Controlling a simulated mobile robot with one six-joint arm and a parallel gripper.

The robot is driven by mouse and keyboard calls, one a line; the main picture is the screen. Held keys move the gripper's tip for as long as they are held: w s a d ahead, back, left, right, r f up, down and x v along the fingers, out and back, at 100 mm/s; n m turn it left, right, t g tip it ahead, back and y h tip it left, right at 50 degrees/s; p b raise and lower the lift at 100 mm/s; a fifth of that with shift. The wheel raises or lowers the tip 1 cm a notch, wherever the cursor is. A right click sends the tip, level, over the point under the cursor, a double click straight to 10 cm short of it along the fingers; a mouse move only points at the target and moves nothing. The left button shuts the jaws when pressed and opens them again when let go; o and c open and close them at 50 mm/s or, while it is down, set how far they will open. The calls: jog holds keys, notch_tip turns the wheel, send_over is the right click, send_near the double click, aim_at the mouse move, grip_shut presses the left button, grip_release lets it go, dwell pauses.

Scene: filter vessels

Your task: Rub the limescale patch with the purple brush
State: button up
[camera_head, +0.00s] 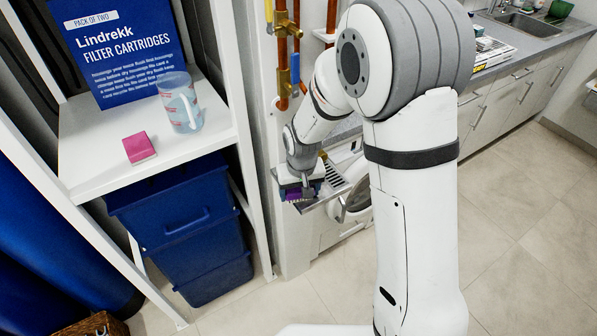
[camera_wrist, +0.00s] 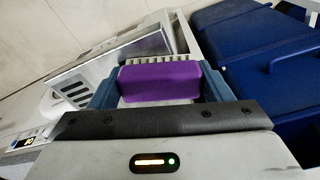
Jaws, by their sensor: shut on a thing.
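My gripper (camera_head: 299,188) is at the end of my arm, in the middle of the head view. It is shut on the purple brush (camera_head: 293,195). In the wrist view the purple brush (camera_wrist: 160,83) sits between the two blue-grey fingers of my gripper (camera_wrist: 160,90), with its pale bristles pointing away from the camera. A metal tray with dark slots (camera_head: 334,188) is right beside the brush; the wrist view shows it (camera_wrist: 135,52) just beyond the brush. I cannot tell whether the bristles touch it. I cannot make out the limescale patch in either view.
A white shelf (camera_head: 80,125) at left holds a pink block (camera_head: 139,147), a clear jug (camera_head: 180,103) and a blue filter-cartridge box (camera_head: 115,45). Stacked blue bins (camera_head: 180,220) stand below. Copper pipes (camera_head: 283,50) run up the wall behind my arm. Floor at right is clear.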

notch_tip(320, 180, up, 2)
jog(key=shift+a+r, duration=0.1)
jog(key=shift+r, duration=0.1)
jog(key=shift+r+p, duration=1.95)
jog(key=shift+r, duration=0.95)
